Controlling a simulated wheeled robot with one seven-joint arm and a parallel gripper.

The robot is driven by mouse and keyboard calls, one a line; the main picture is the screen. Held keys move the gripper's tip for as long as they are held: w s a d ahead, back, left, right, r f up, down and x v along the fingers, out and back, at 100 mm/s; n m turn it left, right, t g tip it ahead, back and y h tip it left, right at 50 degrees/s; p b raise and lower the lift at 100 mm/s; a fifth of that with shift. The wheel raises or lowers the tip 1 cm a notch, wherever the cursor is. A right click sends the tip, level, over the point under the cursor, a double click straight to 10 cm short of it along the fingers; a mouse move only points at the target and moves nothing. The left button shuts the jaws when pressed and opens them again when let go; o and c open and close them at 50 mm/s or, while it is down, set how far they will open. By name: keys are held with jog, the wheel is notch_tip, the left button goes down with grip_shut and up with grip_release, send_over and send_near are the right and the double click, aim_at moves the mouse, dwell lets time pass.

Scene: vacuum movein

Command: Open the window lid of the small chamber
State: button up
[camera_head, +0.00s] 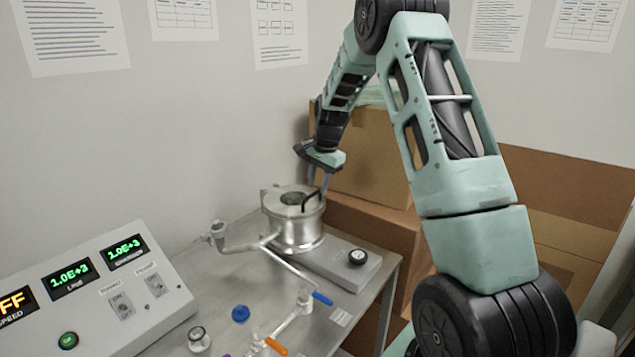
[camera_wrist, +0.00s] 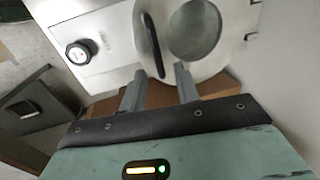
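The small chamber (camera_head: 297,232) is a silver metal cylinder on the bench. Its round lid (camera_head: 281,196) is on top, with a window (camera_wrist: 195,30) and a dark bar handle (camera_head: 311,200). The lid looks closed. In the wrist view the handle (camera_wrist: 152,42) stands beside the window, its near end close to the gap between my fingertips. My gripper (camera_head: 318,184) is above the chamber's right rim, pointing down. Its two fingers (camera_wrist: 158,73) are apart with nothing clamped between them. I cannot tell whether a finger touches the handle.
Metal pipes with a blue-handled valve (camera_head: 322,298) and an orange-handled valve (camera_head: 276,346) run in front. A control panel (camera_head: 95,290) stands at left. Cardboard boxes (camera_head: 371,150) are behind my arm.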

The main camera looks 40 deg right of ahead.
jog(key=shift+w+f, duration=0.15)
jog(key=shift+f, duration=0.5)
grip_shut()
jog(key=shift+r, duration=0.1)
